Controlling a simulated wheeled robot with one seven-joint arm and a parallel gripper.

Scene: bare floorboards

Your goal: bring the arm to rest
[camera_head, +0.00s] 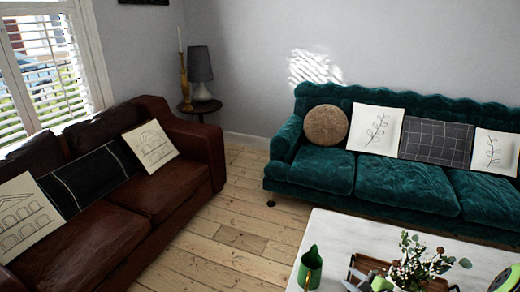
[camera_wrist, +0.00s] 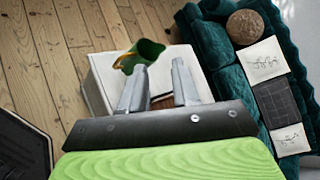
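My gripper (camera_wrist: 159,72) shows in the wrist view, its two grey fingers apart with nothing held between them. It is over the white table (camera_wrist: 101,78), and a brown patch shows through the gap. A green pitcher (camera_wrist: 145,50) stands on the table just past the fingertips in that view. In the head view the same pitcher (camera_head: 310,268) is on the near left part of the white table (camera_head: 335,232). Green and grey parts at the bottom edge there look like mine, but the fingers are not clear.
A wooden tray (camera_head: 352,266) and a leafy plant (camera_head: 418,264) are on the table. A teal sofa (camera_head: 325,172) stands behind it, a brown leather sofa (camera_head: 165,190) at left. A small side table (camera_head: 200,108) holds a lamp (camera_head: 200,68). Floorboards between the sofas are clear.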

